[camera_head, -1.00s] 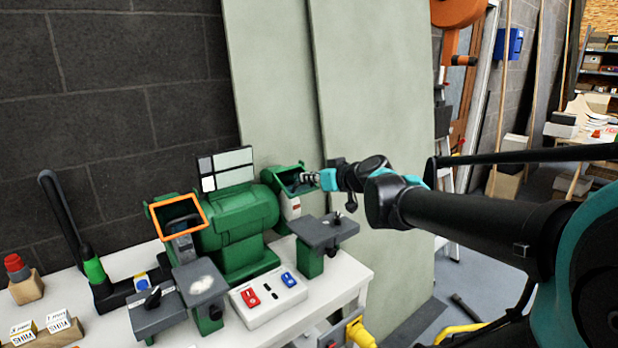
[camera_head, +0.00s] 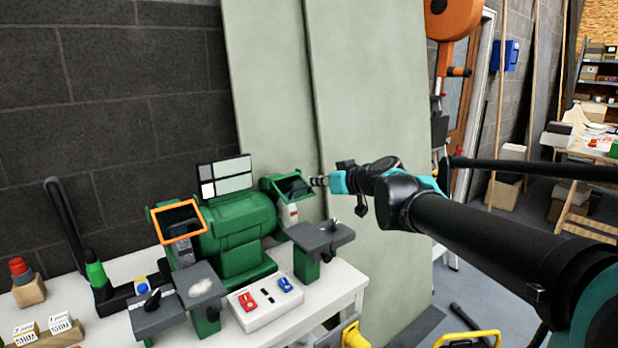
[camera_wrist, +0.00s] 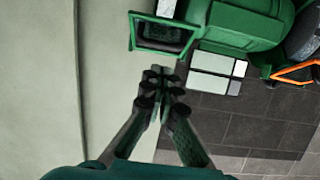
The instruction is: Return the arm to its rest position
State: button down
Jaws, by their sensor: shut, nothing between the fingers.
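My gripper (camera_head: 318,181) is at the right side of the green bench grinder (camera_head: 238,222), close to its right-hand guard frame (camera_head: 290,187) in the head view. In the wrist view my gripper (camera_wrist: 161,88) has its dark fingers together with nothing between them. The guard frame (camera_wrist: 162,34) shows just beyond the fingertips there, and a small gap appears between them. My arm reaches in from the right, raised above the bench.
A white bench (camera_head: 345,284) carries the grinder, a switch box (camera_head: 265,303) with red and blue switches, grey tool rests (camera_head: 322,235) and a lamp-like black arm (camera_head: 68,225). Pale panels (camera_head: 375,130) stand behind. A yellow-handled item (camera_head: 468,338) lies at lower right.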

jog(key=s+d+f+m+g+h, duration=0.2)
jog(key=s+d+f, duration=0.2)
jog(key=f, duration=0.6)
jog(key=s+d+f+m+g+h, duration=0.2)
jog(key=s+d+f+g+h, duration=0.1)
jog(key=s+f, duration=0.5)
jog(key=s+d+f+m+g+h, duration=0.2)
jog(key=s+d+f, duration=0.2)
jog(key=f, duration=0.9)
jog(key=shift+s+d+g+h, duration=0.4)
jog(key=shift+s, duration=0.7)
jog(key=shift+f, duration=0.1)
